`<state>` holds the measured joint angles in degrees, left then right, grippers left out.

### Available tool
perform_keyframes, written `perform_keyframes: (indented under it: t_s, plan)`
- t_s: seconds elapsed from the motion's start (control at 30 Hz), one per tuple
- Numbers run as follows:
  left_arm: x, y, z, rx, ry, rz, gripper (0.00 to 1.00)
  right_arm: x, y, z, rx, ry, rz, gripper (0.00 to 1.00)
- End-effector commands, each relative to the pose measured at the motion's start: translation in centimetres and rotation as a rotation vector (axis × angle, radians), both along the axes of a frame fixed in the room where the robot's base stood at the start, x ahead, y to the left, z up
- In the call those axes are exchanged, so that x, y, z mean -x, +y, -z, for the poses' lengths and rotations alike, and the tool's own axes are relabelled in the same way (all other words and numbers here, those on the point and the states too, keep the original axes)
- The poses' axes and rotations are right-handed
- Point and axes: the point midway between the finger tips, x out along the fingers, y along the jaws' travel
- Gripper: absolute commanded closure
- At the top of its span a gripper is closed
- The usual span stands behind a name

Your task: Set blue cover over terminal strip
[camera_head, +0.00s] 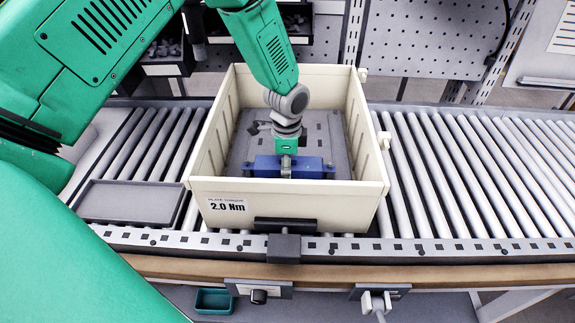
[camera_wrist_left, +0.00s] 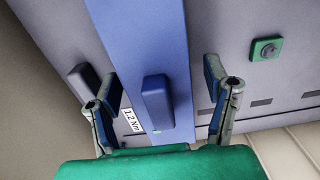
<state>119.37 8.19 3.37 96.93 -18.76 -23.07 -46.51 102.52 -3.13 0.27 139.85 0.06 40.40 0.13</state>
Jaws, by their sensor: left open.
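The blue cover (camera_head: 265,166) is a long bar lying across the grey plate inside the cream crate. In the left wrist view the cover (camera_wrist_left: 145,40) runs from top to bottom, with a raised blue grip block (camera_wrist_left: 157,103) on it. My left gripper (camera_head: 287,168) is over the middle of the cover. In the left wrist view its fingers (camera_wrist_left: 160,90) stand apart on either side of the grip block, with visible gaps. The terminal strip cannot be made out; whether it lies under the cover is hidden. My right gripper is in neither view.
The cream crate (camera_head: 338,188), labelled 2.0 Nm, has high walls around the grey plate (camera_head: 318,130). It stands on a roller conveyor (camera_head: 460,170). A grey tray (camera_head: 130,202) lies at left. A green fitting (camera_wrist_left: 266,48) and a 1.2 Nm label (camera_wrist_left: 131,120) show by the cover.

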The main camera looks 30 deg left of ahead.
Motion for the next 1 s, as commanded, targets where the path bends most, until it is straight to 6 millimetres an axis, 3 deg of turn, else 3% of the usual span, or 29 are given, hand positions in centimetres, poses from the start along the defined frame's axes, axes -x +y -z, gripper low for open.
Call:
perform_keyframes:
  t_s: [0.17, 0.5, 0.7, 1.0]
  plan:
    - [-0.1, 0.0, -0.9, 0.000, -0.001, 0.000, 0.30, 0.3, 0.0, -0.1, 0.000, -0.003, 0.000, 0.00]
    - [-0.1, 0.0, -7.8, 0.002, -0.003, -0.001, 0.30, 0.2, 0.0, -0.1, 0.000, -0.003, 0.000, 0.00]
    - [-0.1, 0.0, -10.8, 0.000, -0.001, 0.000, 0.30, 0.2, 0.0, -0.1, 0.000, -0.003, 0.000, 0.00]
    - [0.0, 0.0, -11.9, 0.001, 0.001, 0.000, 0.30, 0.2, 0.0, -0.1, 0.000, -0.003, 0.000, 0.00]
